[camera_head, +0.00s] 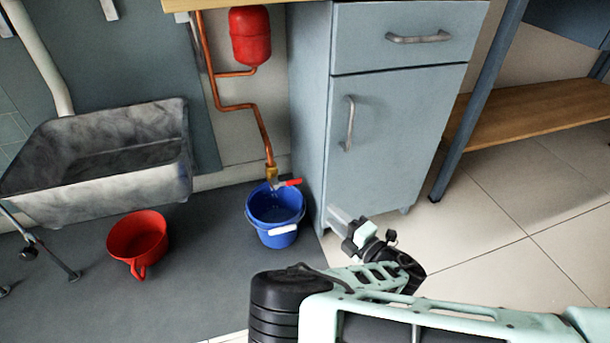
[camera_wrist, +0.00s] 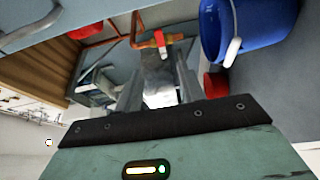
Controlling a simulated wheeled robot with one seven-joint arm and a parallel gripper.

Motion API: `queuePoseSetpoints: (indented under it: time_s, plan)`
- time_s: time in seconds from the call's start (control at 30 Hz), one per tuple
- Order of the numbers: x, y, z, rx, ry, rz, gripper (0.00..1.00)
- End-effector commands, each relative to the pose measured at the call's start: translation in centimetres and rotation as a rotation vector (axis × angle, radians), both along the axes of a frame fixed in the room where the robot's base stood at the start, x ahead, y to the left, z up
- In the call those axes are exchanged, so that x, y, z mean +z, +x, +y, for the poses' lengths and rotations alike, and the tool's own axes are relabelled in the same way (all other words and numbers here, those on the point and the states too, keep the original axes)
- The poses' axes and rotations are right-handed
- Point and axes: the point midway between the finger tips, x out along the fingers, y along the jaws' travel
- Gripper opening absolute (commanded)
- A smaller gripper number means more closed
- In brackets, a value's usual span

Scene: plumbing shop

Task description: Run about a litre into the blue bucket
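The blue bucket (camera_head: 264,225) stands upright on the grey floor mat against the cabinet side, with a white grip on its handle. A brass tap (camera_head: 271,173) on a copper pipe hangs over it. Its red lever (camera_head: 290,183) points right, across the pipe. I see no clear stream, and I cannot tell the water level. My gripper (camera_head: 337,215) is to the right of the bucket, low before the cabinet, apart from the lever. In the wrist view my gripper (camera_wrist: 158,78) has its fingers apart with nothing held; the tap (camera_wrist: 160,42) and bucket (camera_wrist: 240,30) show beyond.
A red bucket (camera_head: 138,238) stands on the mat at left, before a stone-grey trough sink (camera_head: 100,190). The blue-grey cabinet (camera_head: 390,130) stands close to my gripper. A red tank (camera_head: 250,36) hangs above the tap. Tiled floor (camera_head: 500,250) at right is clear.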

Motion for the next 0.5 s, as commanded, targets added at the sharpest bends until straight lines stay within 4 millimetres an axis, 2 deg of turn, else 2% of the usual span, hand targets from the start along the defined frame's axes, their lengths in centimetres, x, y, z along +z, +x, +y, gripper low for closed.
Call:
queuePoseSetpoints:
  time_s: [0.17,0.5]
  plan:
    - [-0.3,1.4,1.2,0.003,0.003,-0.002,0.39]
    - [-0.4,6.8,5.5,0.002,0.003,-0.004,0.39]
